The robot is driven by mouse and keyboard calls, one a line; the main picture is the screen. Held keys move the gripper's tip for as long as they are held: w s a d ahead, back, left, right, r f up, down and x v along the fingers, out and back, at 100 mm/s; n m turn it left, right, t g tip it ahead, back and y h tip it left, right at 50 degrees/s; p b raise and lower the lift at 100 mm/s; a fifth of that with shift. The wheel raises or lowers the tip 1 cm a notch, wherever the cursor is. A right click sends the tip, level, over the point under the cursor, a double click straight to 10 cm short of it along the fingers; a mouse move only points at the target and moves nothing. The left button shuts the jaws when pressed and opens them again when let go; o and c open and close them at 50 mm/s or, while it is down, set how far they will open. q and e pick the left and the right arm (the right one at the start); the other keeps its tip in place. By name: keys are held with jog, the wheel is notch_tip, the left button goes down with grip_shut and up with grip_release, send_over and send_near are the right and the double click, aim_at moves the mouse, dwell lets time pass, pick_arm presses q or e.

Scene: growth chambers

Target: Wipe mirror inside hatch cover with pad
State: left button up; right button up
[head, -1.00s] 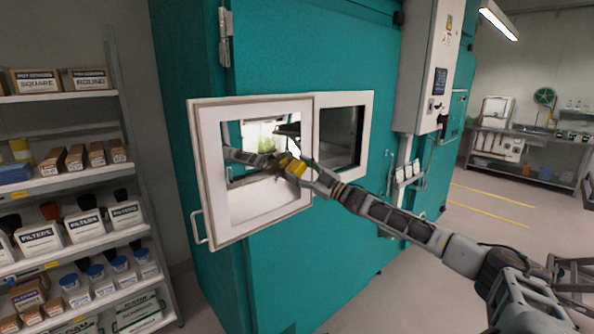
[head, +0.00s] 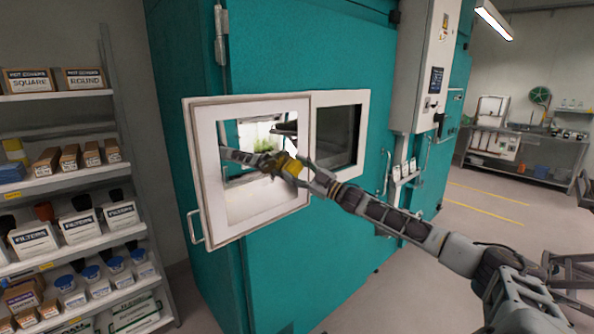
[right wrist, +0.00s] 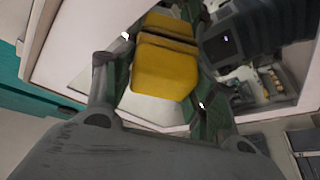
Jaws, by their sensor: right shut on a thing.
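The hatch cover (head: 206,180) is a white frame standing open on the front of the teal chamber. Its inner face holds a mirror (head: 250,203), which reflects my arm and something green. My right gripper (head: 287,165) is in front of the mirror's right part, shut on the yellow pad (head: 293,168). In the right wrist view the pad (right wrist: 165,70) sits between both fingers, with a dark band across it. The pad is at or very close to the glass; I cannot tell whether it touches. My left gripper is not in view.
The hatch opening (head: 368,140) has a white surround, right of the cover. A handle (head: 194,227) sticks out at the cover's left edge. A shelf rack (head: 70,180) with boxes and bottles stands at the left. A grey control box (head: 420,65) is on the right.

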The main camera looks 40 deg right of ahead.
jog(key=shift+s+a, duration=0.2)
jog(key=shift+a, duration=1.4)
jog(key=shift+a, duration=0.15)
jog(key=shift+s+a, duration=0.2)
jog(key=shift+a, duration=1.5)
jog(key=shift+a, duration=0.1)
jog(key=shift+s+a, duration=0.2)
jog(key=shift+a, duration=1.5)
jog(key=shift+r, duration=0.1)
jog(key=shift+r+p, duration=0.6)
jog(key=shift+r, duration=0.05)
jog(key=shift+d, duration=0.2)
